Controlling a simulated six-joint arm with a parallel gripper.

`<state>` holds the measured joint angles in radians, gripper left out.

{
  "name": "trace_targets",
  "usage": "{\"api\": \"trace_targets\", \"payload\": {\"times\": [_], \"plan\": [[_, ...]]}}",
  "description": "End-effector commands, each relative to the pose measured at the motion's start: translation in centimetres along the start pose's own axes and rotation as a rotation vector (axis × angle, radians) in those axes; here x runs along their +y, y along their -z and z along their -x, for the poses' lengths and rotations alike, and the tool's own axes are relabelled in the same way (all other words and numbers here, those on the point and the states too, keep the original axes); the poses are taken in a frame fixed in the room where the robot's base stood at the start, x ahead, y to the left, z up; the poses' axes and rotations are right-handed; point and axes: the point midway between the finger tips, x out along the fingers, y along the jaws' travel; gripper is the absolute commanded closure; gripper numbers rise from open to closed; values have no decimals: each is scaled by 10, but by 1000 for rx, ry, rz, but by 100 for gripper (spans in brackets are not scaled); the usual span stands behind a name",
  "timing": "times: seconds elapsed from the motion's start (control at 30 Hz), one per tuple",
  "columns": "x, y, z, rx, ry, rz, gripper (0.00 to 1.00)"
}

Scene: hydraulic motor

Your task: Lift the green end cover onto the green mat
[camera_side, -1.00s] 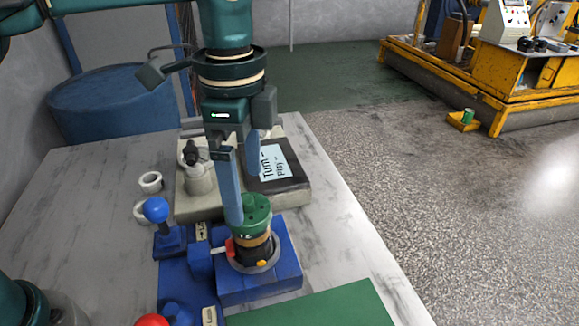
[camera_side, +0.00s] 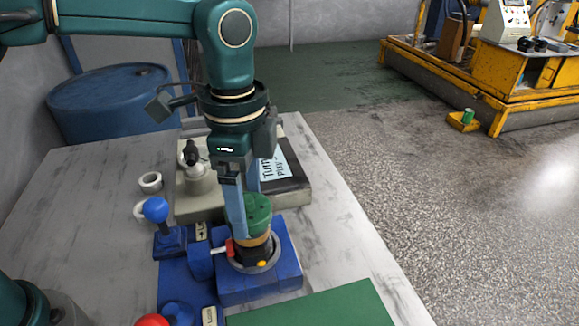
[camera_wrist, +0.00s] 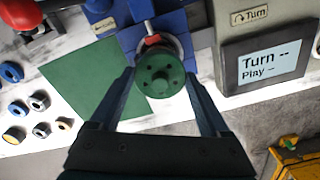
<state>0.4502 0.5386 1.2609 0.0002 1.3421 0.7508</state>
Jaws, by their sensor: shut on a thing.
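The green end cover (camera_side: 260,212) sits on top of the motor stack, above a tan ring (camera_side: 258,240), at the blue fixture (camera_side: 285,262). My gripper (camera_side: 250,215) points down and is shut on the cover, with one finger on each side. The near finger hides the cover's left side in the side view. In the wrist view the cover's round, holed top (camera_wrist: 160,75) lies between my fingertips (camera_wrist: 161,80). The green mat (camera_side: 312,308) lies flat at the front of the table and also shows in the wrist view (camera_wrist: 88,85), bare.
A blue ball-topped lever (camera_side: 156,210) stands left of the fixture, and a red knob (camera_side: 152,320) is at the front. A grey unit with a "Turn / Play" screen (camera_side: 280,165) stands behind. Several small rings (camera_wrist: 40,100) lie beside the mat.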

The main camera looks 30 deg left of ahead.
Motion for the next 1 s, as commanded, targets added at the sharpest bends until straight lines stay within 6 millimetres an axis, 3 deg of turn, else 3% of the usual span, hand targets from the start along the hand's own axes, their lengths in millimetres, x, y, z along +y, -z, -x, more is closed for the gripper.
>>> {"api": "trace_targets", "payload": {"times": [0.37, 0.67, 1.0], "plan": [[0, 1, 7, 2, 2, 0, 98], [-1, 1, 40, 5, 4, 0, 98], [-29, -66, 84, 3, 4, 8, 98]]}}
